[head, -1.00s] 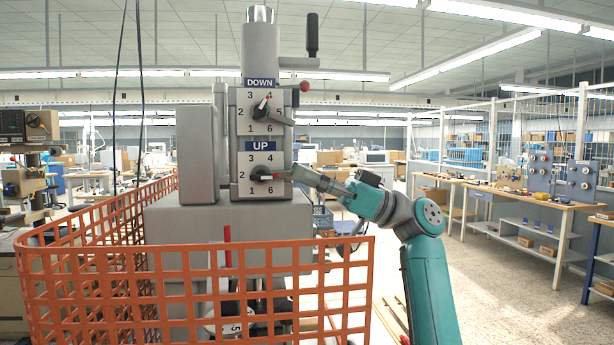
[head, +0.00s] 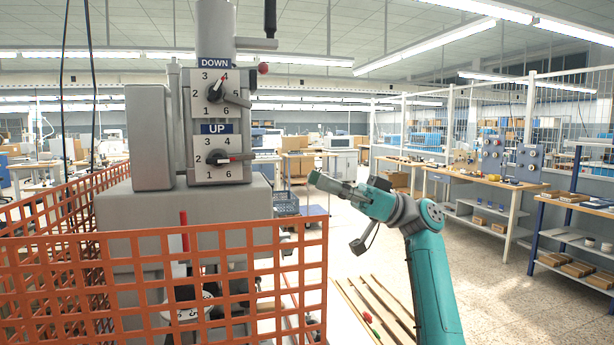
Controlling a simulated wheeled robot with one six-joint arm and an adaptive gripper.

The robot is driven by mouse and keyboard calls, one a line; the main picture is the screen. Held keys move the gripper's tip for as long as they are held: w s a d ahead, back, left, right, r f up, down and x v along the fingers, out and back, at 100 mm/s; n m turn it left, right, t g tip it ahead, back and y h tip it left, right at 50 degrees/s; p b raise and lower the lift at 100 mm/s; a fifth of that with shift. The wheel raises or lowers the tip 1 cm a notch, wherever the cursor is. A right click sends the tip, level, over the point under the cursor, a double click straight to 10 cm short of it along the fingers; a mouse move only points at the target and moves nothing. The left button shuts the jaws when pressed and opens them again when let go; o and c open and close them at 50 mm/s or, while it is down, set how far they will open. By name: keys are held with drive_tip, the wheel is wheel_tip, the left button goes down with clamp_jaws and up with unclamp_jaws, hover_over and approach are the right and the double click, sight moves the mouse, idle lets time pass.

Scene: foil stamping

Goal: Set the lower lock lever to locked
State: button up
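The grey press head carries two dial plates. The upper dial (head: 216,92) is marked DOWN and the lower dial (head: 215,158) is marked UP, each numbered 1 to 6. A grey lower lock lever (head: 243,156) sticks out to the right of the UP dial, nearly level and tilted slightly up. The upper lever (head: 237,101) slopes down to the right. The lower dial's red and white pointer points right. My gripper (head: 314,178) is to the right of the lower lever, clear of it, with nothing visible in it. Its finger opening is too small to tell.
An orange mesh fence (head: 160,285) stands in front of the press and along its left side. Wooden slats (head: 375,305) lie on the floor below my arm. Workbenches (head: 480,180) line the right side, with open floor before them.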

drive_tip(key=shift+d+f, duration=0.1)
drive_tip(key=shift+d, duration=0.2)
drive_tip(key=t+h, duration=0.1)
drive_tip(key=h, duration=0.4)
approach(241, 157)
drive_tip(key=x, duration=0.6)
drive_tip(key=shift+w+a, duration=0.15)
drive_tip(key=shift+a, duration=0.15)
drive_tip(key=shift+f, duration=0.1)
drive_tip(key=shift+c, duration=0.2)
clamp_jaws()
